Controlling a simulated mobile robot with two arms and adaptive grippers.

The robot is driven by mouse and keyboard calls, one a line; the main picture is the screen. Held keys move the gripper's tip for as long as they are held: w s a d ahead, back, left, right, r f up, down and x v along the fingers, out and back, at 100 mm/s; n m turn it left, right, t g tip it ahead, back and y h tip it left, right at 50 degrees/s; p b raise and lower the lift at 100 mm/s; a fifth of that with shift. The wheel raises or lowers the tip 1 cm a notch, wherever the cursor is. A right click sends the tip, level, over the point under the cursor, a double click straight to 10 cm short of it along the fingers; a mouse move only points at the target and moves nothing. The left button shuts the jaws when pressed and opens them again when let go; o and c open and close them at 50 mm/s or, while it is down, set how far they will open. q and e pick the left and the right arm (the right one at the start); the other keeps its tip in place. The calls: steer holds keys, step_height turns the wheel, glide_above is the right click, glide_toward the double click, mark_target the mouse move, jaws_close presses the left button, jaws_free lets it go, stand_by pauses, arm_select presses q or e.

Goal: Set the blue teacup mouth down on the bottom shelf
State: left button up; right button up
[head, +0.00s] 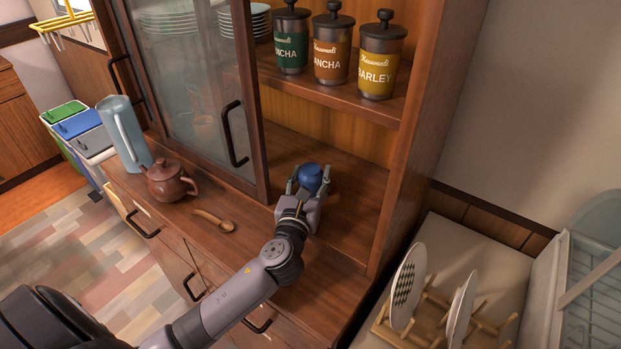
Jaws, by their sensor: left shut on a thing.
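The blue teacup (310,177) is between the fingers of my left gripper (308,184), which is shut on it. The cup and gripper are inside the open right bay of the cabinet, low over the bottom shelf (345,225). A rounded blue surface faces up and no opening shows, so the cup looks mouth down. I cannot tell whether its rim touches the shelf. The fingers and wrist hide part of the cup. My right gripper is not in view.
Several labelled canisters (331,48) stand on the shelf above. A sliding glass door (196,85) with a black handle is left of the bay. A brown teapot (168,181), wooden spoon (214,220) and blue pitcher (124,132) are on the counter. A plate rack (440,315) is lower right.

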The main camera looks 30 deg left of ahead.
arm_select(q)
steer(key=f, duration=0.2)
steer(key=shift+s+d+f+g, duration=0.15)
steer(key=shift+s+f+g, duration=0.05)
steer(key=shift+f+g, duration=0.1)
steer(key=o, duration=1.4)
steer(key=shift+o, duration=0.2)
steer(key=shift+s+d+f, duration=0.1)
steer(key=shift+s, duration=0.05)
steer(key=shift+s+f, duration=0.1)
steer(key=shift+s, duration=0.05)
steer(key=v, duration=0.3)
steer(key=r+v, duration=0.1)
steer(key=v, duration=0.5)
steer(key=shift+s+r, duration=0.3)
steer(key=shift+r, duration=0.1)
steer(key=shift+s+d+r, duration=0.15)
steer(key=shift+s+r, duration=0.15)
steer(key=shift+s, duration=0.45)
